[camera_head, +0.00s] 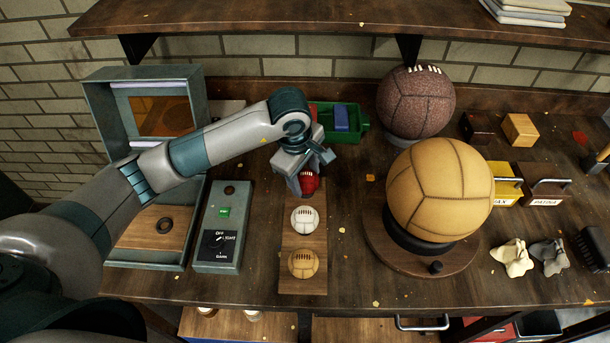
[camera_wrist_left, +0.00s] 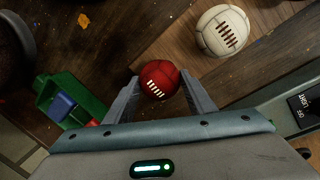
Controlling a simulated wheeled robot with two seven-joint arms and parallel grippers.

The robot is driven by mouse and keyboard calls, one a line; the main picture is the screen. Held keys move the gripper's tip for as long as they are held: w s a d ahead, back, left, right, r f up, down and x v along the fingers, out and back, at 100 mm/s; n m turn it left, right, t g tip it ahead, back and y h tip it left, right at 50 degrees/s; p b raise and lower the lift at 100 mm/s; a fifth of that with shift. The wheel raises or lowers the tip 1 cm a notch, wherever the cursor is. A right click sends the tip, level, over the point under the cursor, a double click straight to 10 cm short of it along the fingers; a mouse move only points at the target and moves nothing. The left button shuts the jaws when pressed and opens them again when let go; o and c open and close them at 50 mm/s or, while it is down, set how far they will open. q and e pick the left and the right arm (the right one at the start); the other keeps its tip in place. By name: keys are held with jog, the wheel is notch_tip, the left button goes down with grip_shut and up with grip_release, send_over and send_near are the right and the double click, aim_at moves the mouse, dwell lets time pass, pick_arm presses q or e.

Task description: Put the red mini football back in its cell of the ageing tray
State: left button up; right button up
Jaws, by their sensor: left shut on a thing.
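The red mini football (camera_head: 309,182) is small, with white lacing. My left gripper (camera_head: 306,184) is shut on it at the far end of the wooden ageing tray (camera_head: 304,228). In the left wrist view the red ball (camera_wrist_left: 159,79) sits between the two fingers (camera_wrist_left: 158,92). I cannot tell whether it touches the tray. A white mini football (camera_head: 305,220) sits in the tray's middle, and it also shows in the left wrist view (camera_wrist_left: 223,31). A tan mini football (camera_head: 303,263) sits at the near end. My right gripper is not in view.
A control box (camera_head: 223,226) with a dial and an open cabinet (camera_head: 155,250) stand left of the tray. A green bin (camera_head: 357,127) stands behind. Right are a large tan ball (camera_head: 440,188) on a round stand (camera_head: 385,250) and a dark brown ball (camera_head: 416,100).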

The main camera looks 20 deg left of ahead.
pick_arm(q)
jog(key=shift+f, duration=0.2)
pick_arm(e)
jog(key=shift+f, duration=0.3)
pick_arm(q)
jog(key=o, duration=1.2)
jog(key=shift+r, duration=0.1)
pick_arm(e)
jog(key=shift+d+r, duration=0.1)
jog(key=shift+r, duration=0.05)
pick_arm(q)
jog(key=shift+r+p, duration=0.35)
jog(key=shift+p, duration=0.05)
jog(key=r+b, duration=0.1)
jog(key=r, duration=0.2)
jog(key=s+r+b, duration=0.1)
jog(key=r+b, duration=0.1)
jog(key=r, duration=0.2)
jog(key=s+r+b, duration=0.1)
jog(key=r, duration=0.3)
jog(key=shift+s+a+r+b, duration=0.1)
jog(key=shift+a+r+b, duration=0.1)
jog(key=shift+a+b, duration=0.2)
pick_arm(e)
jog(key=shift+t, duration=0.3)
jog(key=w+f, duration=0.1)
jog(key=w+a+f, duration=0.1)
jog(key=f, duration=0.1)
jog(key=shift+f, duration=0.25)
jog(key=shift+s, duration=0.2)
